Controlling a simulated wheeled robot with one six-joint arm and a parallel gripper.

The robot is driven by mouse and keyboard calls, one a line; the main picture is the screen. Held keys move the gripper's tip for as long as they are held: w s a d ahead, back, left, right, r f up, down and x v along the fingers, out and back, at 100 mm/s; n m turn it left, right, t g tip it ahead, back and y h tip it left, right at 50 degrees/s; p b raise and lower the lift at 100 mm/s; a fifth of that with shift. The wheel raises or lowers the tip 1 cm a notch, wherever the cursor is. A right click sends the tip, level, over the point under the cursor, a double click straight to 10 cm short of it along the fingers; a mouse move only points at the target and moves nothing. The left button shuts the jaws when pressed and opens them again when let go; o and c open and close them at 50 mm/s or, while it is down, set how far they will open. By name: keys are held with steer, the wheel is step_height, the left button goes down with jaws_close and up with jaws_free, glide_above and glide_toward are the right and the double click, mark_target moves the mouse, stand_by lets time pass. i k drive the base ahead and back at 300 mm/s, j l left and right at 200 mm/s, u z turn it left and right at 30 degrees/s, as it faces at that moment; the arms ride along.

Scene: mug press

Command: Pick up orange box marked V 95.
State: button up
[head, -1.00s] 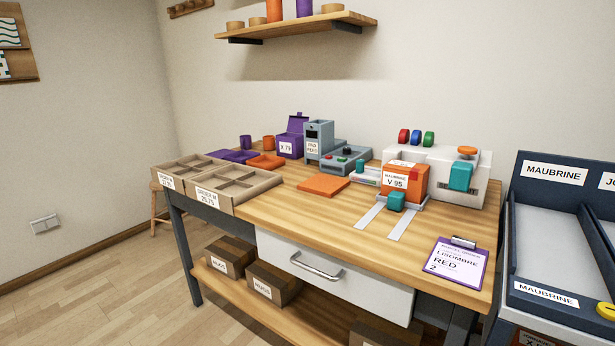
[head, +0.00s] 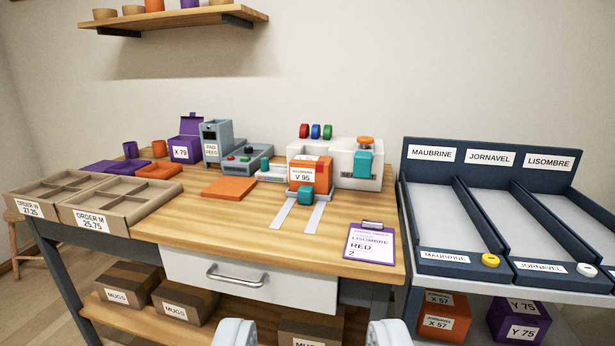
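The orange box marked V 95 (head: 302,180) stands upright on the workbench in front of the white press machine (head: 343,150). Its white label faces me, and a teal block (head: 305,195) sits low in front of it, hiding part of its lower face. My gripper (head: 312,335) shows at the bottom edge as two pale fingertips set wide apart. It is open, with nothing between the tips, and is well short of the box.
A clipboard (head: 370,243) lies at the bench's front right. A flat orange piece (head: 229,187) lies left of the box. Cardboard trays (head: 120,205) stand at the left end. A dark sorting rack (head: 402,170) stands right of the bench.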

mark_target(315, 171)
steer(key=i, duration=0.9)
steer(key=i+j, duration=0.1)
steer(key=i, duration=0.8)
steer(key=l+z, duration=0.05)
